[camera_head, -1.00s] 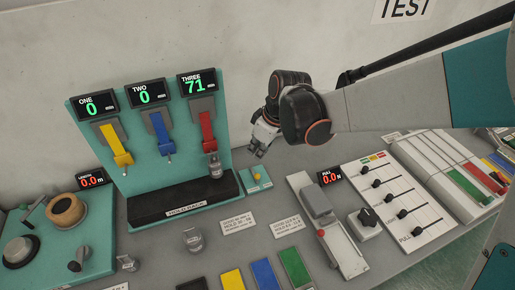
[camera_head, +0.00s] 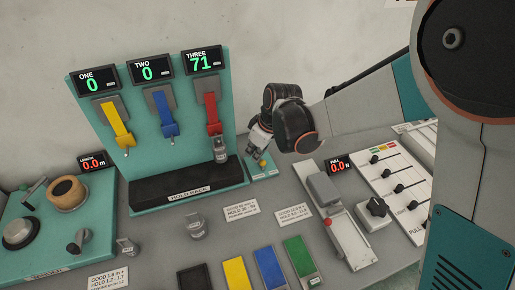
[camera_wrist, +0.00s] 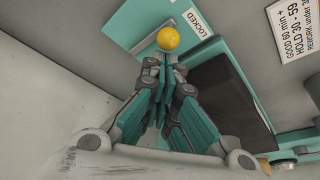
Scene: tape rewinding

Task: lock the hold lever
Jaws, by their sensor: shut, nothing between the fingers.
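The hold lever's round yellow knob (camera_head: 263,163) stands on a small teal plate (camera_head: 268,172) at the right foot of the hold rack. In the wrist view, the yellow knob (camera_wrist: 168,39) sits just beyond my fingertips, beside a white label reading LOCKED (camera_wrist: 202,21). My gripper (camera_head: 254,150) is shut and empty, pointing down close to the knob. In the wrist view its fingertips (camera_wrist: 168,61) meet just below the knob in the picture; I cannot tell whether they touch it. The lever's stem is hidden.
The teal hold rack (camera_head: 180,178) stands left of my gripper, with yellow, blue and red straps and a weight (camera_head: 220,148) hung on the red one. A grey clamp device (camera_head: 343,225) and a slider panel (camera_head: 392,195) lie to the right.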

